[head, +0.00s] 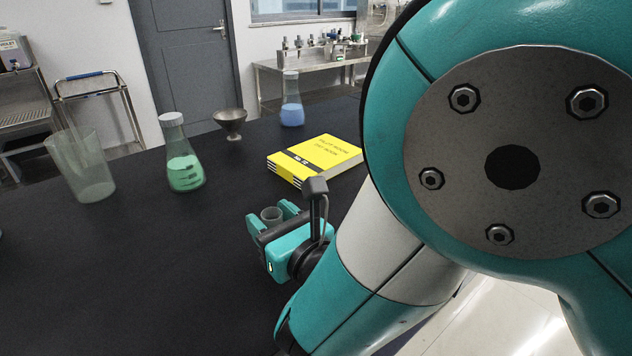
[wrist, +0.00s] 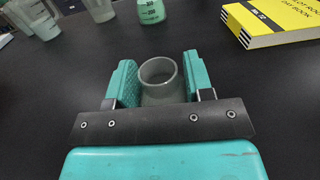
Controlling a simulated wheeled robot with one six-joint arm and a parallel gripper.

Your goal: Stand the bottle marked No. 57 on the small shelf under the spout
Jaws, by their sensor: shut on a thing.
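The vessel's round rim shows between the fingers in both views. Its lower part is hidden by the gripper, and I see no marking on it. I cannot tell whether it touches the bench. No label reading No. 57 is legible in either view. I cannot make out a small shelf under a spout.
On the black bench (head: 130,270) stand a clear beaker (head: 88,170), a green-filled flask (head: 183,160), a dark funnel-shaped bowl (head: 230,120) and a blue-filled flask (head: 291,108). A yellow book (head: 318,158) lies beyond my gripper.

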